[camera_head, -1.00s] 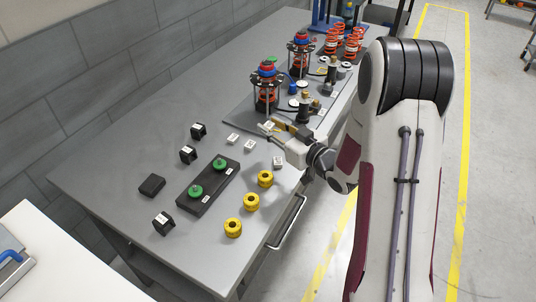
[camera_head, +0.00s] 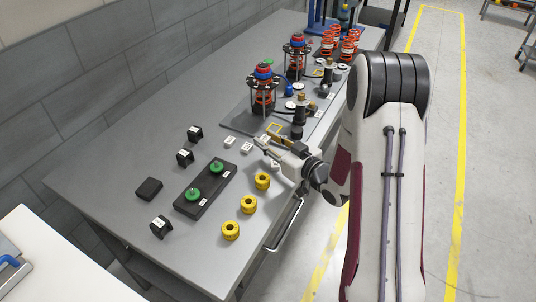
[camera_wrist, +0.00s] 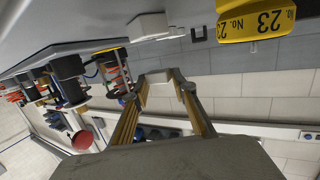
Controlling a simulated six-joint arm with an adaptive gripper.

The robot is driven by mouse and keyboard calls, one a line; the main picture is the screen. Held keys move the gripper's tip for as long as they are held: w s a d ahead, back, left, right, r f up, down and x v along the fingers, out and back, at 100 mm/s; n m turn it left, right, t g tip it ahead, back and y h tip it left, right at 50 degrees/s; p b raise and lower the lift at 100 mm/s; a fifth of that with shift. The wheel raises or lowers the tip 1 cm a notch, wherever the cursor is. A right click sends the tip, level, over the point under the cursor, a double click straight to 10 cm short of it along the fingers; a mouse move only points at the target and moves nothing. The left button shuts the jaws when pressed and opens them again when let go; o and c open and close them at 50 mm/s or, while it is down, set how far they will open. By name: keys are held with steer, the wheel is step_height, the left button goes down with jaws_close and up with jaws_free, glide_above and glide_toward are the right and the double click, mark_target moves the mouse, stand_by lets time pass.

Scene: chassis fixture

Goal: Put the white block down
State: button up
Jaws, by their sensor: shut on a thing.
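My gripper (camera_wrist: 160,86) is shut on a white block (camera_wrist: 158,92), which shows between the ends of its two gold fingers in the wrist view. In the head view the gripper (camera_head: 267,141) is over the right part of the table, near the front edge of the grey fixture plate (camera_head: 238,121). A yellow square outline (camera_head: 274,128) lies just behind it. The held block is too small to make out clearly there, and I cannot tell its height above the surface. Two other white blocks, a left one (camera_head: 229,141) and a right one (camera_head: 246,147), lie left of the gripper.
Yellow rings (camera_head: 262,181) stand in front of the gripper. A black tray (camera_head: 207,189) with green-topped parts lies to the left, with black blocks (camera_head: 185,157) beyond. Spring assemblies (camera_head: 263,90) rise behind the gripper. Bare table lies at far left.

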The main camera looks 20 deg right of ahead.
mark_target(269, 160)
steer(key=shift+f, duration=0.9)
steer(key=shift+f, duration=1.85)
steer(key=shift+f, duration=0.2)
steer(key=o, duration=0.9)
steer(key=shift+s, duration=0.15)
